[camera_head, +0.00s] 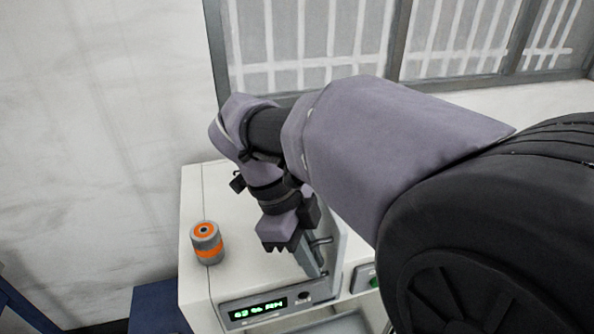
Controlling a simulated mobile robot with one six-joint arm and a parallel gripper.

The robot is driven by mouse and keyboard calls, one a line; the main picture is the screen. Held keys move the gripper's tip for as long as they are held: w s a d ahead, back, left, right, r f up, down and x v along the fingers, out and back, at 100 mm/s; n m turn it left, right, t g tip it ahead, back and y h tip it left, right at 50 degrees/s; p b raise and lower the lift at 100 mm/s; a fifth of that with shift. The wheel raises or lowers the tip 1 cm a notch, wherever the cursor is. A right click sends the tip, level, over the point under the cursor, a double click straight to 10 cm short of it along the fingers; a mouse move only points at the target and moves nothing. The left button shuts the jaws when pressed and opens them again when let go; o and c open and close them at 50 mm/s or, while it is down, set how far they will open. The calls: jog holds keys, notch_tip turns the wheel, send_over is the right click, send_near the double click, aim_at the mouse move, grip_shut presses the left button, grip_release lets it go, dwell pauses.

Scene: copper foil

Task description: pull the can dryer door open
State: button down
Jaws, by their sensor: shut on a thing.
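The can dryer (207,185) is a pale cabinet at the lower middle of the head view, with a lit green display on its front panel. My gripper (313,263) reaches down from above at the right side of the cabinet top. It is shut at a small metal handle (321,241), next to an upright grey panel that seems to be the door (336,262). The fingertips and the grip on the handle are partly hidden. My arm covers much of the door, so I cannot tell how far it stands open.
A grey and orange canister (207,243) stands on the cabinet top, left of my gripper. The display panel (266,308) is at the front. A dark blue box (157,308) stands at lower left. A barred window (290,45) is behind.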

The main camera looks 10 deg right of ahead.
dwell(0.4)
jog(key=c, duration=1.8)
grip_release()
jog(key=shift+a+r, duration=0.1)
jog(key=p+v, duration=0.8)
jog(key=v, duration=0.9)
jog(key=shift+w+r, duration=0.1)
